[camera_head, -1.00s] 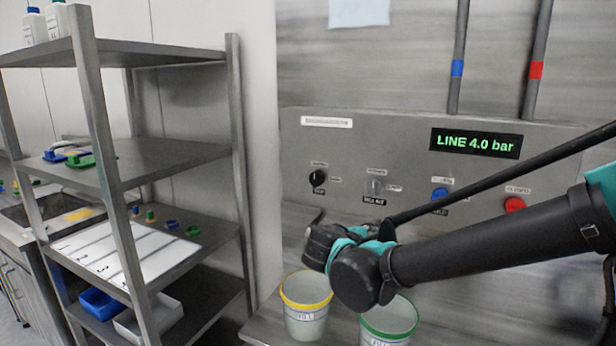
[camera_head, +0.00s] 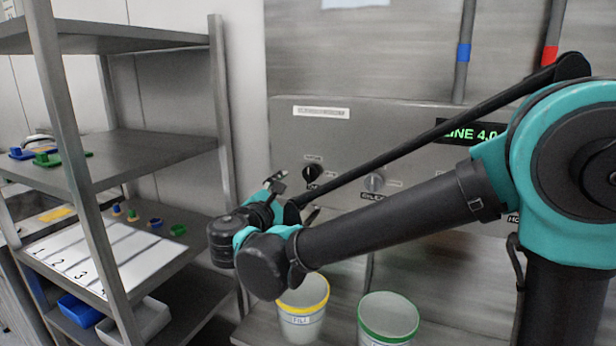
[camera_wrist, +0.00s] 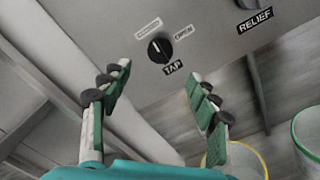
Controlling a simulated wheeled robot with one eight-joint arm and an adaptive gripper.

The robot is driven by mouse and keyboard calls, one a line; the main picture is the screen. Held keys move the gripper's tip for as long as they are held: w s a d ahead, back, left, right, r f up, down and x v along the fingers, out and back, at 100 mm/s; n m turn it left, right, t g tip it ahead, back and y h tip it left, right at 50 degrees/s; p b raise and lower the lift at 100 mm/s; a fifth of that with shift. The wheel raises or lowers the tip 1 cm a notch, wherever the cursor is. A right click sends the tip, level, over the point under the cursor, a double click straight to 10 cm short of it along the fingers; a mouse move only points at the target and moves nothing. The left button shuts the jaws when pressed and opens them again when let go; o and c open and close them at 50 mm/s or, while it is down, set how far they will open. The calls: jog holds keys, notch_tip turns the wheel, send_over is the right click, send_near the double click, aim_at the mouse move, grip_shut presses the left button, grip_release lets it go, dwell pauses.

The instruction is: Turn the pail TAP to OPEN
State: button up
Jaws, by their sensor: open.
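The TAP knob (camera_wrist: 160,48) is a black round dial on the grey panel, with a TAP label (camera_wrist: 174,67) below it. A pale mark on the dial appears to point up and left, towards a label I cannot read clearly. An OPEN label (camera_wrist: 183,32) sits to its upper right. In the head view the knob (camera_head: 310,173) is just right of my gripper (camera_head: 296,197). In the wrist view my gripper (camera_wrist: 158,78) is open and empty, its fingers spread below and to either side of the knob, apart from it.
The RELIEF label (camera_wrist: 255,20) is to the right on the panel. A yellow-rimmed pail (camera_head: 302,318) and a green-rimmed pail (camera_head: 388,325) stand below the panel. A metal shelf (camera_head: 150,150) stands close on the left. A grey knob (camera_head: 374,181) lies right of the TAP knob.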

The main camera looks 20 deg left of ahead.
aim_at(309, 175)
jog(key=w, duration=0.7)
jog(key=w+d, duration=0.1)
jog(key=w, duration=0.3)
jog(key=shift+w, duration=0.1)
jog(key=c, duration=1.2)
